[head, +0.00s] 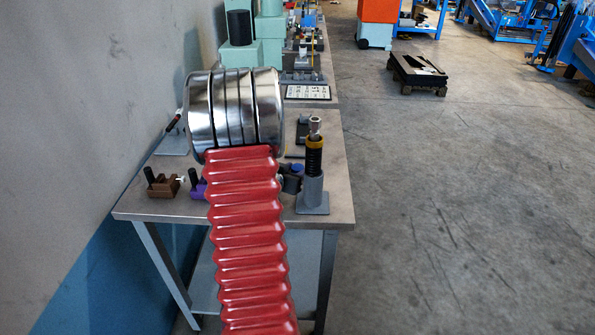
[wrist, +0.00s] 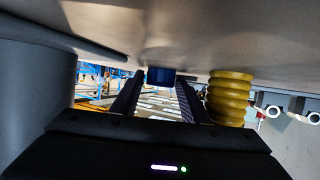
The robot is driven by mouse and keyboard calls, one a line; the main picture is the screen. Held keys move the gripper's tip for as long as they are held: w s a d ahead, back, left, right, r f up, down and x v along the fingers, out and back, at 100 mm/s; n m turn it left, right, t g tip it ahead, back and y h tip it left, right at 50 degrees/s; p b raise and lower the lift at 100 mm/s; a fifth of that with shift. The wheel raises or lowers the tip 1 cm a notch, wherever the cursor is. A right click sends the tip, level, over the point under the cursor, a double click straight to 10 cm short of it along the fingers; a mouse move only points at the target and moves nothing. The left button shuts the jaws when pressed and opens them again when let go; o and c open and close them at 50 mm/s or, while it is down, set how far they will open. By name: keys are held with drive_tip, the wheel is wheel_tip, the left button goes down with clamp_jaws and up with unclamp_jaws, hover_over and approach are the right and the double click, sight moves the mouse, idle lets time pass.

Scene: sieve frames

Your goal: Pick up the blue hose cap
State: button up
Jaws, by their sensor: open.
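In the wrist view, a small dark blue cap-like thing (wrist: 161,76) shows at the upper middle, against a pale grey surface along the top of the picture. My gripper (wrist: 160,84) is open, its two dark fingers spread to the left and right of the blue thing. I see nothing held between them; whether they reach level with it, I cannot tell. In the head view, a small blue piece (head: 297,168) shows on the table beside the red ribbed column; I cannot tell whether it is the same thing. My gripper is not clearly seen there.
A yellow ribbed piece (wrist: 230,97) is close beside the right finger. In the head view, steel rings (head: 235,108) above a red ribbed column (head: 247,235) hide the table's middle. A grey stand (head: 313,193) with a black coil is at right. Brown (head: 162,186) and purple pieces sit left.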

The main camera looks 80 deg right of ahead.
drive_tip(key=c, duration=0.7)
drive_tip(key=shift+r, duration=0.15)
drive_tip(key=shift+c, duration=0.2)
wheel_tip(320, 180, up, 28)
drive_tip(key=shift+f, duration=0.15)
idle(0.5)
idle(0.4)
